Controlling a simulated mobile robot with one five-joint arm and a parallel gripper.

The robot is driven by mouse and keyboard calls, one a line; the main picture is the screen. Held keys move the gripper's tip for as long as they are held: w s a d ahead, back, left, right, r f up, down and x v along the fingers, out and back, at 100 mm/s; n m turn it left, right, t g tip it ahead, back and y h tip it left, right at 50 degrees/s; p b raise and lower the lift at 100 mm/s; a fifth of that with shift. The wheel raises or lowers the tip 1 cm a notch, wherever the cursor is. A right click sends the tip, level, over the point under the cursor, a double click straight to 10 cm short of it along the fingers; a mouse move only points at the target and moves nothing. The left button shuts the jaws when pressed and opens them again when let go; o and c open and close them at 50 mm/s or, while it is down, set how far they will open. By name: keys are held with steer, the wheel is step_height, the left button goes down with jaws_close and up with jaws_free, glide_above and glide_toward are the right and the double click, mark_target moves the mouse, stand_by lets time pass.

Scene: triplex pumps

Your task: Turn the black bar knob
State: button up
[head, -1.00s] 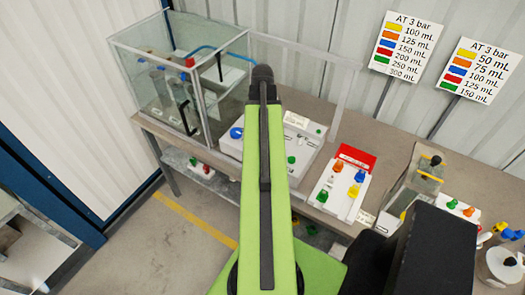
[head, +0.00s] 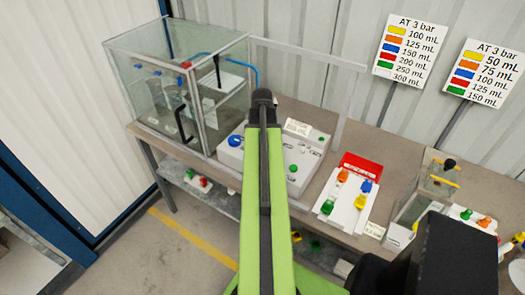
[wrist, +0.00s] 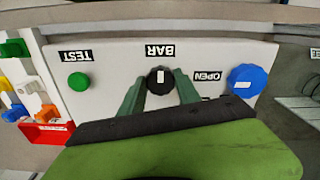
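The black bar knob (wrist: 159,76) is round and dark with a white mark on its face. It sits on a white panel (wrist: 215,55) beside the upside-down label BAR (wrist: 163,51). My gripper (wrist: 159,92) has its two green fingers apart, one on each side of the knob. Narrow gaps seem to show, but I cannot tell whether either finger touches it. In the head view my green arm hides the knob and the gripper's fingers; the white control box (head: 229,158) shows on both sides of the arm.
In the wrist view a blue knob (wrist: 247,80) labelled OPEN lies right and a green button (wrist: 79,82) labelled TEST left. In the head view a glass cabinet (head: 150,90) stands left of the box. A red-and-white valve panel (head: 343,205) lies right.

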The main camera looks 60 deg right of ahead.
jaws_close()
steer(key=shift+n, duration=0.6)
steer(key=o, duration=0.8)
jaws_free()
steer(key=shift+r, duration=0.1)
step_height(320, 180, up, 17)
steer(key=p, duration=1.7)
steer(key=shift+r, duration=0.15)
